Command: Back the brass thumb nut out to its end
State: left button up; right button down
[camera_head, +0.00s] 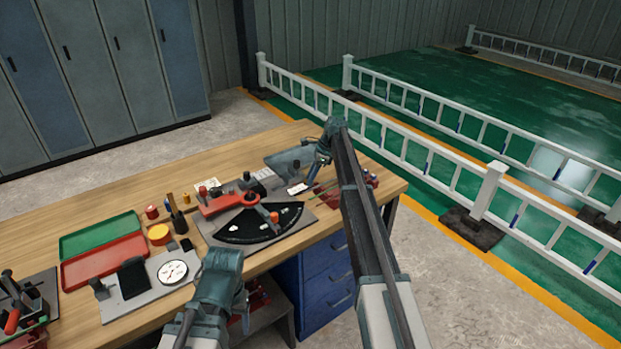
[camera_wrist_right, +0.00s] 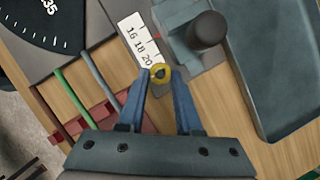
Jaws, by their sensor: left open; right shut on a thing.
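The brass thumb nut (camera_wrist_right: 160,72) is a small yellow ring beside the 20 end of a white scale strip (camera_wrist_right: 138,40) marked 16, 18, 20. A teal block with a dark round knob (camera_wrist_right: 207,30) stands beyond it. My right gripper (camera_wrist_right: 160,80) has its two blue fingers closed in on the nut from both sides. In the head view my right wrist reaches over the back right of the bench, and the nut cannot be made out. My left gripper (camera_head: 222,272) hangs at the bench's front edge, away from the nut; its fingertips are not clear.
A black fan-shaped dial (camera_head: 262,224) with a red lever (camera_head: 220,205) lies left of my right arm. Red (camera_head: 105,262) and green trays and a plate with a white gauge (camera_head: 172,272) are further left. In the right wrist view, a grey tray (camera_wrist_right: 262,115) and green and grey rods (camera_wrist_right: 75,88) flank the gripper.

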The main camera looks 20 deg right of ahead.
dwell(0.5)
jog(key=c, duration=0.6)
grip_release()
jog(key=p+v, duration=1.2)
jog(key=v, duration=0.2)
jog(key=shift+w+p, duration=0.15)
jog(key=shift+p, duration=0.25)
jog(key=shift+f, duration=0.1)
